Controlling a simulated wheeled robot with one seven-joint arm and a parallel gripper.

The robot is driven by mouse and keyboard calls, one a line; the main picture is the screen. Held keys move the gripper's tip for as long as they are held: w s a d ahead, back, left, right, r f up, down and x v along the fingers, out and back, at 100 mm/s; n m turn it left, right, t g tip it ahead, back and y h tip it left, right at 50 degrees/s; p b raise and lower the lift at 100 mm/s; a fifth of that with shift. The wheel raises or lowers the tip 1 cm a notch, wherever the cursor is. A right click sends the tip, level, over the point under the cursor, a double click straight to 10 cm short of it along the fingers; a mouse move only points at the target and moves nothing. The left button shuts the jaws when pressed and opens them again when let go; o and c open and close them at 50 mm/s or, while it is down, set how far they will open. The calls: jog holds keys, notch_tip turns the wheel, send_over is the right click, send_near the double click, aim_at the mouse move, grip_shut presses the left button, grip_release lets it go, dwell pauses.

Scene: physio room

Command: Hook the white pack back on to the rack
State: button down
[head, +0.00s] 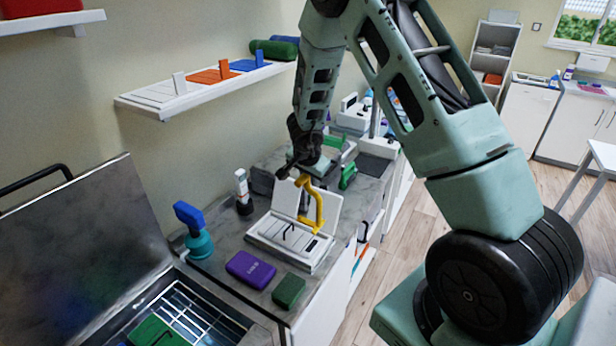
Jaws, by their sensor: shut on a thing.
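My gripper (300,172) points down over the counter and is shut on the top of a yellow hooked piece (319,212). A white ribbed pack-like piece (272,237) with thin dark loops lies below it on the counter. A white panel (332,206) stands behind the yellow piece; I cannot tell whether it belongs to the white piece or touches the hook. A wire rack (190,312) shows inside the open metal tank at the lower left. A green pack (158,333) with a dark loop is in the tank.
The tank's lid (90,245) stands open. A blue-topped teal bottle (196,235), a white bottle (242,188), a purple box (250,269) and a green block (289,291) stand near the white piece. A wall shelf (205,92) holds white, orange and blue pieces.

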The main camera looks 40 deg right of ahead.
jog(key=shift+f+b, duration=4.65)
jog(key=shift+b, duration=0.35)
jog(key=w+a+p, duration=0.2)
jog(key=w+p, duration=0.5)
jog(key=p, duration=0.1)
jog(key=shift+a+r+p, duration=0.2)
jog(key=shift+a+p, duration=0.05)
jog(key=shift+p, duration=0.15)
jog(key=shift+r+p, duration=1.75)
jog(key=shift+p, duration=0.45)
jog(key=shift+w, duration=0.1)
